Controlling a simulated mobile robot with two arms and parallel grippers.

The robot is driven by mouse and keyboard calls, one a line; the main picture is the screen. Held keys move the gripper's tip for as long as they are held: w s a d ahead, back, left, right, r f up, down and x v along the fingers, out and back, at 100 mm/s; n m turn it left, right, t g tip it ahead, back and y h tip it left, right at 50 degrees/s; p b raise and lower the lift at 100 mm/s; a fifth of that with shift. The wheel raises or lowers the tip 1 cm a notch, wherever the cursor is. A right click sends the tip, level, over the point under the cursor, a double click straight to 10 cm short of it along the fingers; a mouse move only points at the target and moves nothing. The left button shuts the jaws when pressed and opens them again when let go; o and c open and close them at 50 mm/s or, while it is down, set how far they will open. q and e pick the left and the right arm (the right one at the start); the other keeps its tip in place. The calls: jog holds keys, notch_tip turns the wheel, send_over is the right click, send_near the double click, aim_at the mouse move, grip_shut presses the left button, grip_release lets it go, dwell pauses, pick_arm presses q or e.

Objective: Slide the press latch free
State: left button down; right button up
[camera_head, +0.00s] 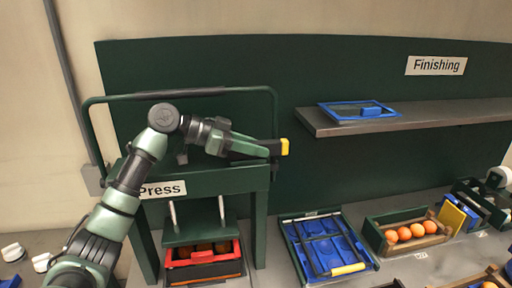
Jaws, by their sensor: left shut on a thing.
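The green press (200,182) stands at the left, marked with a white "Press" sign. My right gripper does not show.
A red-rimmed crate (238,244) with oranges sits under the press plate. A blue tray (292,237) with dark bars and a yellow handle lies right of it. A crate of oranges (376,238) stands farther right. A shelf (440,115) holds a blue-framed lid (335,117).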

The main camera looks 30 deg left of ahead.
aim_at(234, 158)
pick_arm(q)
jog(key=shift+a+r, duration=0.1)
jog(key=shift+s+a, duration=0.1)
jog(key=shift+a, duration=0.05)
jog(key=s+a+b, duration=0.1)
jog(key=a, duration=0.1)
jog(key=s+a+b, duration=0.2)
jog(key=shift+d, duration=0.15)
jog(key=c, duration=1.6)
grip_release()
jog(key=shift+c, duration=0.2)
jog(key=o, duration=0.4)
jog(key=shift+s+a, duration=0.15)
jog(key=shift+a, duration=0.05)
jog(key=shift+d, duration=0.1)
